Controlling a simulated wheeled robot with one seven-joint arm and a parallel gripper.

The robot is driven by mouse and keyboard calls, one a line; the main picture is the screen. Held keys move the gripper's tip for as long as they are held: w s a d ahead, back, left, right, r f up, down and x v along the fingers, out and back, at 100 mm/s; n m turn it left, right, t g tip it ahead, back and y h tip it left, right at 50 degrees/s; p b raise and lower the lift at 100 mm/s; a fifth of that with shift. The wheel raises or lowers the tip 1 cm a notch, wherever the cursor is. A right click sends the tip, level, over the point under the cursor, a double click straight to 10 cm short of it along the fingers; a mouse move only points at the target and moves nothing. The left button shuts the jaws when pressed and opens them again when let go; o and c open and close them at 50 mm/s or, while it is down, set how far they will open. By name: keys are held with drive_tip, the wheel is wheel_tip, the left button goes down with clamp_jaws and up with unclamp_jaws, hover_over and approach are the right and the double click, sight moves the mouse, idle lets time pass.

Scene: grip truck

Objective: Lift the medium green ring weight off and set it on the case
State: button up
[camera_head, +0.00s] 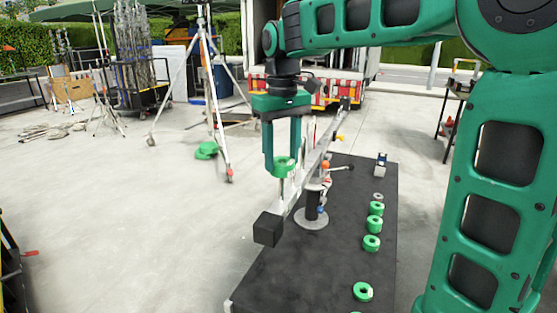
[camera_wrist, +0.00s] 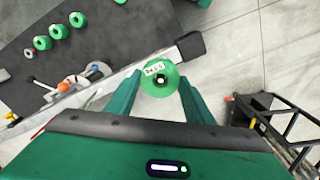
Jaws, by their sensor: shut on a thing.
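A green ring weight (camera_head: 284,167) with a pale label is between the fingers of my gripper (camera_head: 282,165). In the wrist view the ring (camera_wrist: 160,86) sits between both fingertips of my gripper (camera_wrist: 160,88), its label facing the camera. My gripper is shut on it and points down above the near end of a slanted metal beam (camera_head: 296,198). I cannot tell whether a peg still passes through the ring's hole. The black case top (camera_head: 335,265) lies below and to the right. Several green rings (camera_head: 375,224) stand in a row on its right side.
The beam rests on a post with a round grey base (camera_head: 311,219) on the case. A black block (camera_head: 268,229) is at the beam's near end. A tripod stand (camera_head: 214,90) is behind on the left. The case's near part has bare room.

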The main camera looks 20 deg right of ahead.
wheel_tip(320, 180, up, 12)
drive_tip(key=shift+r, duration=0.15)
idle(2.0)
idle(0.3)
